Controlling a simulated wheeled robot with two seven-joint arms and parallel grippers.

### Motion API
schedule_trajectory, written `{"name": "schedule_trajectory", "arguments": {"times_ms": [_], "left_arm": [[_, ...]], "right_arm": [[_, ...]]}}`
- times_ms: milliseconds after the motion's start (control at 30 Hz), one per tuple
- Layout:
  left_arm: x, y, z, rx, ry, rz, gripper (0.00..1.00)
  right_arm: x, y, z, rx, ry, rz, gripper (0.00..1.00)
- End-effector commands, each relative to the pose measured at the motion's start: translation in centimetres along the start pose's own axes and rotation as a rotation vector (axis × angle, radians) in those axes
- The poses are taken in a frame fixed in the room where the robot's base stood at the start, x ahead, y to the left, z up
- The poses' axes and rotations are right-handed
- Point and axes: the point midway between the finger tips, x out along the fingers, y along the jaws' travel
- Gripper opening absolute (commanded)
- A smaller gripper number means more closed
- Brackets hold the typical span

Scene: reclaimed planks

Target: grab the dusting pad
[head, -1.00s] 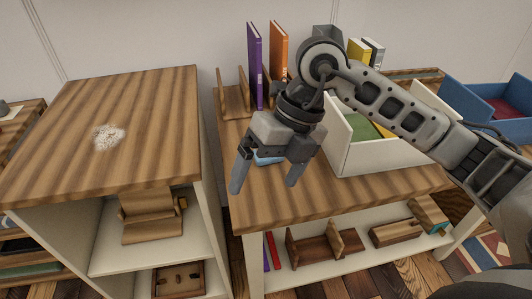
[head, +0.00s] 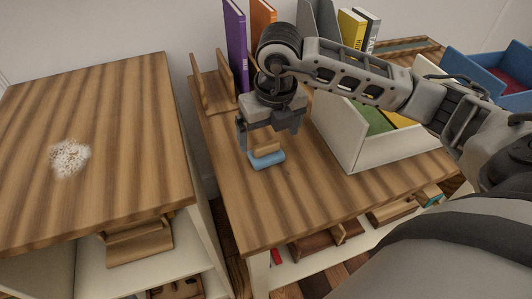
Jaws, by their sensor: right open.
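The dusting pad (head: 266,160) is a blue pad with a wooden grip on top. It lies on the right wooden table top in the head view, near the left edge. My right gripper (head: 268,140) is open and pointing down just above and behind the pad. One finger shows left of the wooden grip; the other is partly hidden behind the gripper body. I cannot tell whether the fingers touch the grip. My left gripper is not in view.
A white bin (head: 342,133) with green and yellow items stands right of the pad. A purple book (head: 236,45) and wooden bookend (head: 212,88) stand behind. A pale dust patch (head: 70,158) lies on the left cabinet top (head: 120,110). Table space in front of the pad is clear.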

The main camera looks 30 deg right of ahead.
Motion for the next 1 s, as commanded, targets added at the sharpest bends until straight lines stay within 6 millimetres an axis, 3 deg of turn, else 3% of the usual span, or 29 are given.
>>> {"name": "schedule_trajectory", "arguments": {"times_ms": [167,500,767,933,967,1000], "left_arm": [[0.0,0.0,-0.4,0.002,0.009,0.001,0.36],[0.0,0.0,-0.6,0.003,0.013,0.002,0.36],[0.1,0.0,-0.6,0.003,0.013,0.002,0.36],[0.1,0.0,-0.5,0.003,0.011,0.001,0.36],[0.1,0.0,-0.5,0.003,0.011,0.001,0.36],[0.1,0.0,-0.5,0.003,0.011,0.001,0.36]], "right_arm": [[1.1,0.1,0.0,-0.001,0.002,0.001,0.94],[5.6,0.2,0.3,-0.003,0.002,0.002,0.94],[5.9,0.2,0.3,-0.004,0.0,0.002,0.94],[5.9,0.2,0.3,-0.003,0.0,0.002,0.52],[5.9,0.2,0.3,-0.003,0.0,0.002,0.45],[5.9,0.2,0.3,-0.003,0.0,0.002,0.45]]}}
